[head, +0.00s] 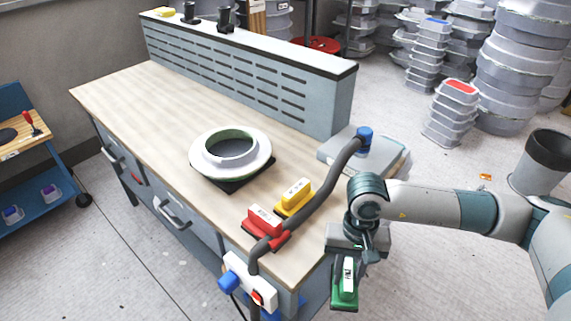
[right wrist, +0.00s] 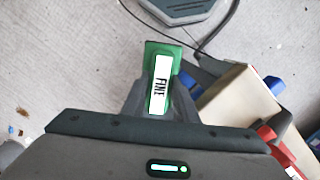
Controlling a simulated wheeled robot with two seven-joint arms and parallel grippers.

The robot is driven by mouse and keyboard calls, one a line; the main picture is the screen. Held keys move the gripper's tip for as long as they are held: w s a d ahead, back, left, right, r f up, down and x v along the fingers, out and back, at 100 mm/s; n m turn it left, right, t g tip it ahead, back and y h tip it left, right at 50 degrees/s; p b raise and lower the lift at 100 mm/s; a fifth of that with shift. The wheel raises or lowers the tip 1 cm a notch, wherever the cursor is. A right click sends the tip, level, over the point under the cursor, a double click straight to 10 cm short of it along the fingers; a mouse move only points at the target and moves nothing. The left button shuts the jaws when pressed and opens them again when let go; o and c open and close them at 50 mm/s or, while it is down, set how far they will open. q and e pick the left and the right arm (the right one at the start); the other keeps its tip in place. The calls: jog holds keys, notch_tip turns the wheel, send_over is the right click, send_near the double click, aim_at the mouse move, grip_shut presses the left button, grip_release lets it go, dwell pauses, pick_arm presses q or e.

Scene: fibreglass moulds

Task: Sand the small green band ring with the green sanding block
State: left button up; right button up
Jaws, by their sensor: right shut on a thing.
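The ring (head: 260,163) is a pale grey flanged ring with a green band inside its opening. It lies on a dark square mat (head: 237,184) on the workbench. My right gripper (head: 348,262) is shut on the green sanding block (head: 344,292), out past the bench's front right edge and well apart from the ring. In the right wrist view the green sanding block (right wrist: 153,53) sits between the fingers of the right gripper (right wrist: 158,95), with a white label reading FINE. My left gripper is not in view.
A red block (head: 265,222) and a yellow block (head: 294,196) stand on the bench (head: 130,110) near its right end. A slotted panel (head: 245,75) lines the back. The bench's left part is clear.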

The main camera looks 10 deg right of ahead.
aim_at(344, 277)
jog(key=shift+s+a+f+n, duration=0.25)
jog(key=shift+a+f+n, duration=0.15)
jog(key=shift+f+n, duration=0.45)
jog(key=shift+s+a+f+n, duration=0.2)
jog(key=shift+a+f+n, duration=0.25)
jog(key=shift+n, duration=0.6)
jog(key=shift+d, duration=0.25)
